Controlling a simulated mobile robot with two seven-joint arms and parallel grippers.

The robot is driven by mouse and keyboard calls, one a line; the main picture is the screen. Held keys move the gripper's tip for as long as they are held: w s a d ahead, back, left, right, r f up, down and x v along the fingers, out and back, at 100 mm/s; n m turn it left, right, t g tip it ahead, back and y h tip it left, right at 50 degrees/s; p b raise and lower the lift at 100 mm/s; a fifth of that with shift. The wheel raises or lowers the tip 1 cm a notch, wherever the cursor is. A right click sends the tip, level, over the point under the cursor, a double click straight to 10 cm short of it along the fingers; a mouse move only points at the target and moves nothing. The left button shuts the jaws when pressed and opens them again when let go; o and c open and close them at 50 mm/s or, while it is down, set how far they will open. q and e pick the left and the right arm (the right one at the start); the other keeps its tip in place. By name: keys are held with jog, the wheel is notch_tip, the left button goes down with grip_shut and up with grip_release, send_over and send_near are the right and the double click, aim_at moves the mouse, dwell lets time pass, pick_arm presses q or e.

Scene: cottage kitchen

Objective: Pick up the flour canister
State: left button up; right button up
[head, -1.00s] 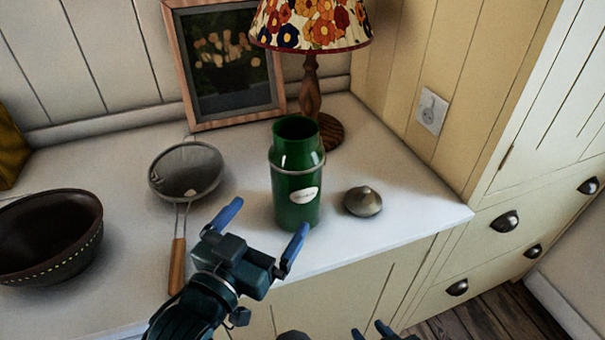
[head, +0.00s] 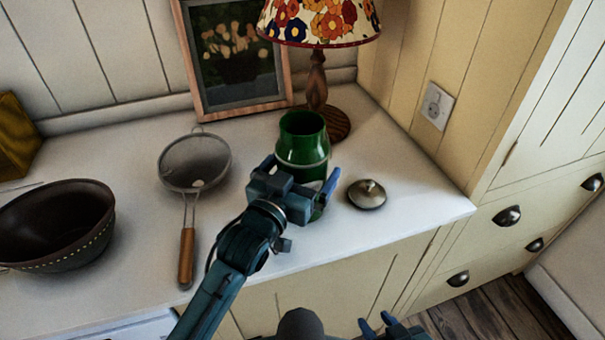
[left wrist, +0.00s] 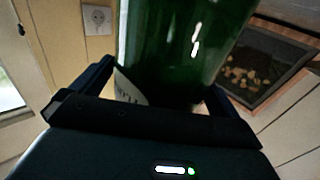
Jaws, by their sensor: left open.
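The green flour canister (head: 303,142) stands upright on the white counter, its open mouth upward. My left gripper (head: 299,174) is open at the canister's front, with a finger on each side of its body. The left wrist view shows the green canister (left wrist: 180,45) between the two fingers, its pale label partly hidden. I cannot tell whether the fingers touch it. A metal lid with a knob (head: 367,194) lies on the counter to the right. My right gripper (head: 377,322) is low at the bottom edge, open and empty, away from the counter objects.
A lamp (head: 318,85) and framed picture (head: 236,95) stand behind the canister. A sieve (head: 195,162) with a wooden handle and a dark bowl (head: 55,225) are to the left. The counter's front edge (head: 400,238) is close. Cupboards and drawers (head: 520,205) stand right.

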pick_arm(q)
jog(key=shift+c, duration=0.3)
jog(key=c, duration=1.4)
jog(key=shift+r, duration=0.2)
